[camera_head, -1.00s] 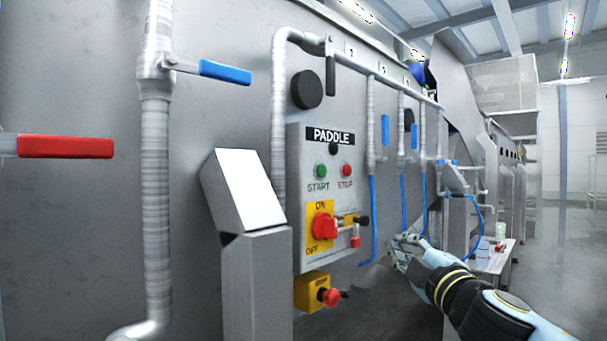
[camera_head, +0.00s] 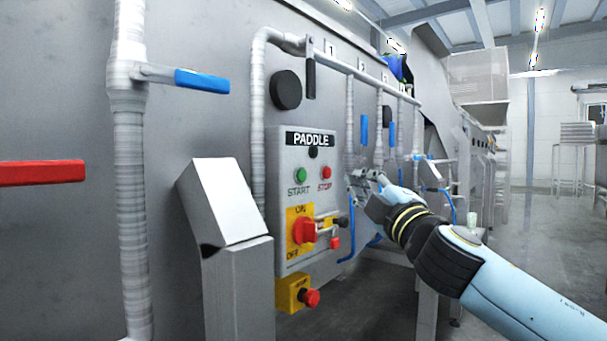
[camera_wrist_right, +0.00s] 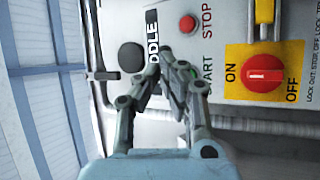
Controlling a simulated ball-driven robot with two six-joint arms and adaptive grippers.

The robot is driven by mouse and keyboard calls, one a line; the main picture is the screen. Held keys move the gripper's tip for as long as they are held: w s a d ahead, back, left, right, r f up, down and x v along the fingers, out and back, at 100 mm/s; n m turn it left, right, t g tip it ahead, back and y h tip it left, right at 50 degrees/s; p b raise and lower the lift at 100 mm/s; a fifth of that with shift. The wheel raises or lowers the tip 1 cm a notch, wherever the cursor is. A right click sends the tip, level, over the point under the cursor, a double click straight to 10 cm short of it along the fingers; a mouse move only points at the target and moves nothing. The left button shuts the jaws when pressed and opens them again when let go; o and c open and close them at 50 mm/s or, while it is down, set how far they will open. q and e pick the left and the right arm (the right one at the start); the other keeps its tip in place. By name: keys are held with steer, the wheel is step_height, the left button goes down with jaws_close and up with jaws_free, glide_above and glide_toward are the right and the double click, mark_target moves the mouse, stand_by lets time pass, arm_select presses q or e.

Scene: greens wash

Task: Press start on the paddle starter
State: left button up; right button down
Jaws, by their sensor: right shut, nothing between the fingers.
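The paddle starter (camera_head: 285,218) is a grey panel labelled PADDLE on the machine wall, in the middle of the head view. Its green START button (camera_head: 300,175) is at upper left, and its red STOP button (camera_head: 325,172) is beside it on the right. In the right wrist view the red STOP button (camera_wrist_right: 187,24) is clear, while the green START button (camera_wrist_right: 193,86) is mostly hidden behind my fingers. My right gripper (camera_head: 357,178) is shut and empty, to the right of the buttons in the head view; contact is not visible. My left gripper is not in view.
A red rotary switch (camera_head: 303,230) on a yellow plate sits below the buttons, with a red emergency button (camera_head: 311,298) lower down. A grey angled box on a post (camera_head: 232,205) stands at left. Pipes with blue-handled valves (camera_head: 202,81) run along the wall.

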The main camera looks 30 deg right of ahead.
mark_target(301, 176)
steer(key=w+a+p, duration=0.2)
steer(key=w+a, duration=0.1)
steer(key=w, duration=0.4)
steer(key=shift+w, duration=0.25)
steer(key=shift+w+a, duration=0.15)
stand_by(1.1)
steer(key=shift+w+a, duration=0.15)
steer(key=shift+w, duration=0.1)
steer(key=shift+w+a, duration=0.15)
steer(key=shift+w, duration=0.3)
stand_by(0.8)
steer(key=shift+s, duration=0.15)
steer(key=shift+s+d, duration=0.3)
steer(key=shift+s, duration=0.4)
steer(key=shift+s, duration=0.1)
